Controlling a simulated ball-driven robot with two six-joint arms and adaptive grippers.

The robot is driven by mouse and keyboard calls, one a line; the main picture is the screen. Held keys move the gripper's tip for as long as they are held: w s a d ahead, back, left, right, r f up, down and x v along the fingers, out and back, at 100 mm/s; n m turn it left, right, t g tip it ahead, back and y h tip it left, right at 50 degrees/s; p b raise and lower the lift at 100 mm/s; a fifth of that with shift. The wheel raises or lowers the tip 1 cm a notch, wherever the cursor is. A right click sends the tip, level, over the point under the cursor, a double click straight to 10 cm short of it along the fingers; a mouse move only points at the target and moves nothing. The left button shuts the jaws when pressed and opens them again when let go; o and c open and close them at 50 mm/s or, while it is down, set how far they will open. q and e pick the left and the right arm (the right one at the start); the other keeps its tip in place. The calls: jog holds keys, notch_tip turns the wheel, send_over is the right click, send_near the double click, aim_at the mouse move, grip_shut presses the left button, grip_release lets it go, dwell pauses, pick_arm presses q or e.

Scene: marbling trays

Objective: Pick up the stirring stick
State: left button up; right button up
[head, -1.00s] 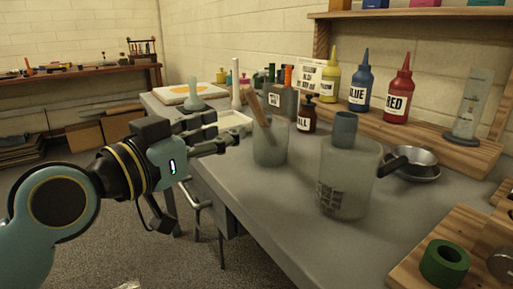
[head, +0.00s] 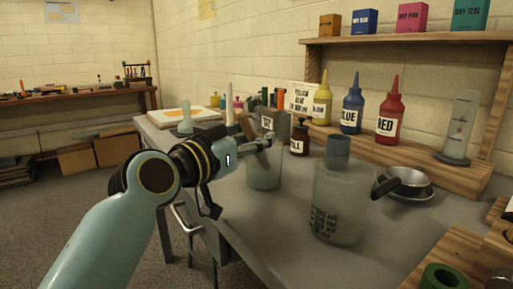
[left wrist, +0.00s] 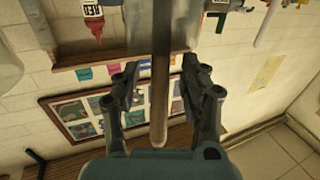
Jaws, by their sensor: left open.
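The stirring stick is a brown wooden rod (head: 246,126) that leans in a frosted beaker (head: 264,176) on the grey bench. In the left wrist view the stick (left wrist: 159,100) runs lengthwise between my fingers, its rounded end toward the palm. My left gripper (head: 262,143) is at the beaker's rim, around the stick's upper part. It is open, with a gap on both sides of the stick in the left wrist view (left wrist: 161,78). The gripper hides part of the stick in the head view. My right gripper is not in view.
A larger frosted vessel (head: 338,210) with a grey cylinder (head: 338,152) at its top stands to the right. A brown bottle (head: 299,137) stands just behind the beaker. A metal bowl (head: 411,186) and several colour bottles are farther right. Bare bench (head: 250,215) lies in front.

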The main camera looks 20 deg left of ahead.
pick_arm(q)
grip_shut()
dwell(0.3)
